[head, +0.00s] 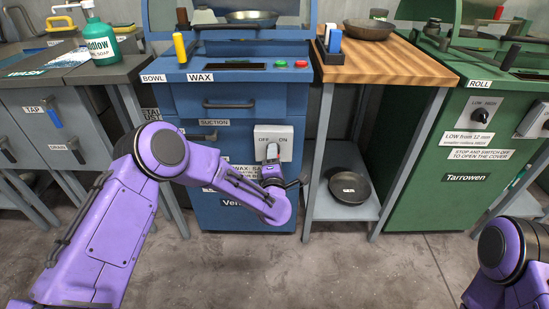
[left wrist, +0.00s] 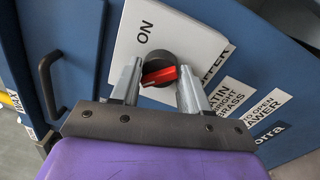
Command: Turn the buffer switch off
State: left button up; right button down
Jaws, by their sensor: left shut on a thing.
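The buffer switch is a white box (head: 262,132) marked OFF on its left and ON on its right, on the front of the blue machine. The left wrist view shows its round black knob (left wrist: 158,62) with a red grip bar (left wrist: 160,76). My left gripper (head: 271,156) is at the box, and its metal fingers (left wrist: 160,88) stand either side of the knob, shut on it. In the head view the gripper hides most of the knob. I cannot tell exactly which mark the bar points to. My right gripper is out of view; only part of my right arm shows.
The blue machine has a WAX drawer (head: 230,105) above the switch. A wooden-topped stand (head: 385,62) is to the right, with a dark bowl (head: 349,187) on its lower shelf. A green machine (head: 430,180) is at the far right. The floor in front is clear.

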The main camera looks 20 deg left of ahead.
pick_arm(q)
jog(key=shift+f, duration=0.15)
jog(key=o, duration=1)
jog(key=shift+s, duration=0.1)
jog(key=p+v, duration=0.1)
jog(key=v, duration=0.9)
jog(key=shift+s, duration=0.2)
